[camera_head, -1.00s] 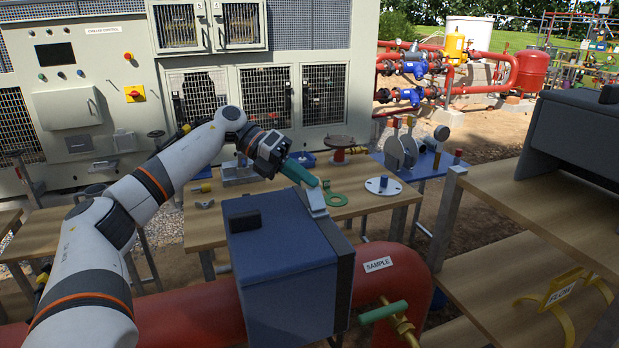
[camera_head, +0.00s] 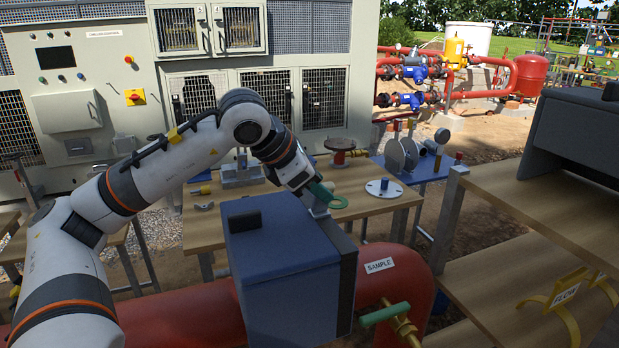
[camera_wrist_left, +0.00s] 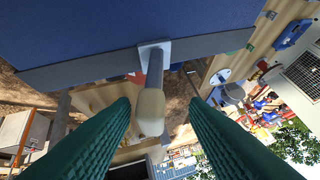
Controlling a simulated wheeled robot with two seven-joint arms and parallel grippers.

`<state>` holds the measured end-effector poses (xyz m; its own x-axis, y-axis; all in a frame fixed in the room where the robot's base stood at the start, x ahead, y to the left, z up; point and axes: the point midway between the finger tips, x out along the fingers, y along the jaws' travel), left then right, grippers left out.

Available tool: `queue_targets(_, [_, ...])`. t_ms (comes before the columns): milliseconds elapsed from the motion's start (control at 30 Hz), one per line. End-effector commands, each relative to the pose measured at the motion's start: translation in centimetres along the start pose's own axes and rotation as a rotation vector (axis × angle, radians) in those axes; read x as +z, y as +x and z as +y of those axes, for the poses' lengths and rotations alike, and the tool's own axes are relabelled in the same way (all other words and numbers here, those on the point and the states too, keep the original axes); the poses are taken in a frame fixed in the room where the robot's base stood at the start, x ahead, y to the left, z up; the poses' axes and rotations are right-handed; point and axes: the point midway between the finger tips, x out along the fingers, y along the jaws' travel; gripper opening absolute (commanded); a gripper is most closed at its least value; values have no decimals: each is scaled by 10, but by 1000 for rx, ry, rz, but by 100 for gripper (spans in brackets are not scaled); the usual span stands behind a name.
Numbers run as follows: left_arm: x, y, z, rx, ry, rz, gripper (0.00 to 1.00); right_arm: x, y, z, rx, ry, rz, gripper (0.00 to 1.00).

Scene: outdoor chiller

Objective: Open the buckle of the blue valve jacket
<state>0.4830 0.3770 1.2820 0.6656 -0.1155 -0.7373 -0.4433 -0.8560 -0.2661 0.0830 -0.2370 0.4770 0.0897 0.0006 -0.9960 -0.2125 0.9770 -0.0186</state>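The blue valve jacket (camera_head: 285,265) is a boxy blue cover with a dark edge band, around the red pipe in the head view. Its buckle (camera_head: 318,212) is a pale grey piece at the top far edge, partly hidden by my gripper. In the left wrist view the buckle shows as a grey plate with a lever (camera_wrist_left: 153,85) ending in a beige tip. My left gripper (camera_head: 322,190) is at the buckle. Its green fingers are open in the left wrist view (camera_wrist_left: 160,108), one on each side of the lever's tip, with visible gaps. My right gripper is not in view.
A wooden table (camera_head: 215,232) behind the jacket holds a green ring (camera_head: 335,200), a grey flange (camera_head: 383,187) and a red valve part (camera_head: 339,150). A green-handled valve (camera_head: 385,314) and a SAMPLE label (camera_head: 379,265) are beside the jacket. Wooden shelves (camera_head: 520,215) stand at right.

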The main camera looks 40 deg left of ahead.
Motion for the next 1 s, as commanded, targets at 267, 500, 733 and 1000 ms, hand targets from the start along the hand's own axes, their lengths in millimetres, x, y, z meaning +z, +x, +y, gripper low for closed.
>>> queue_targets(267, [0,0,0,2,0,-1,63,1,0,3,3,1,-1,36])
queue_targets(500, [0,-2,0,1,0,0,63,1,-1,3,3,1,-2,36])
queue_targets(733, [-1,-28,0,0,0,1,63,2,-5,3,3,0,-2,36])
queue_targets(1000, [-1,-60,-1,-1,-1,1,63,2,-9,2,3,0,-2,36])
